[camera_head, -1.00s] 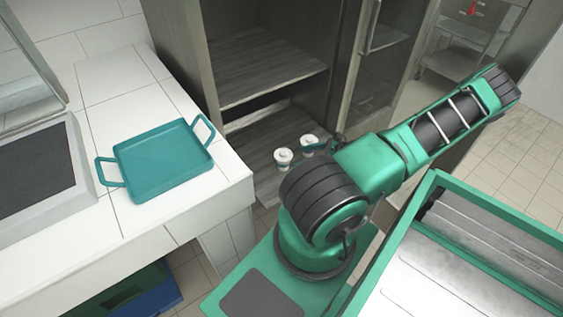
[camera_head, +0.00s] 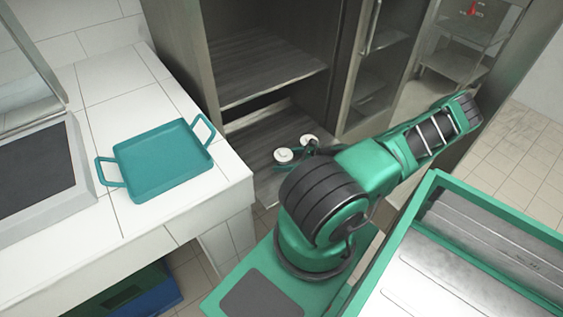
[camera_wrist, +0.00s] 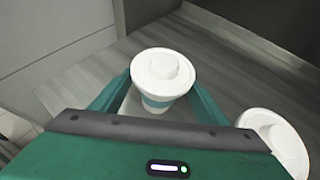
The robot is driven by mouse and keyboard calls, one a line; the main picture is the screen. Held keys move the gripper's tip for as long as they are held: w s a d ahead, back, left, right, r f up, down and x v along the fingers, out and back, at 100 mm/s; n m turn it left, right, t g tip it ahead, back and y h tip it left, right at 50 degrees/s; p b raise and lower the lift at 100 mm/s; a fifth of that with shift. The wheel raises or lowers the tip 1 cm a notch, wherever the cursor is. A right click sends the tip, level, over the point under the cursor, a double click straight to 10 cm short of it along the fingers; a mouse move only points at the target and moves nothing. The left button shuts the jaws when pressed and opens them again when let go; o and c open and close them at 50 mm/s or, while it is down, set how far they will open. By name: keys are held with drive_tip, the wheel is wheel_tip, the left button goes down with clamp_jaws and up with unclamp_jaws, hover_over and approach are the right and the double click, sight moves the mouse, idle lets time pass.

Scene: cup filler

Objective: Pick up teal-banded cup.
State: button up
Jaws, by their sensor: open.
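The teal-banded cup (camera_wrist: 163,77) stands upright with a white lid; its light teal band shows below the rim in the wrist view. In the head view it is the nearer cup (camera_head: 284,155) on the cabinet's lower shelf. My gripper (camera_wrist: 161,88) is open, with one teal finger on each side of this cup. I cannot tell whether the fingers touch it. The cup's lower part is partly hidden by my gripper body.
A second white-lidded cup (camera_wrist: 275,140) stands close to the right of my gripper; its band is hidden. The grey wood-grain shelf (camera_head: 245,150) is otherwise clear. A teal tray (camera_head: 160,162) lies on the white counter.

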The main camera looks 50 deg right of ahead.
drive_tip(key=shift+w+a+f, duration=0.1)
drive_tip(key=shift+w, duration=0.15)
drive_tip(key=c, duration=1.2)
drive_tip(key=shift+o, duration=0.2)
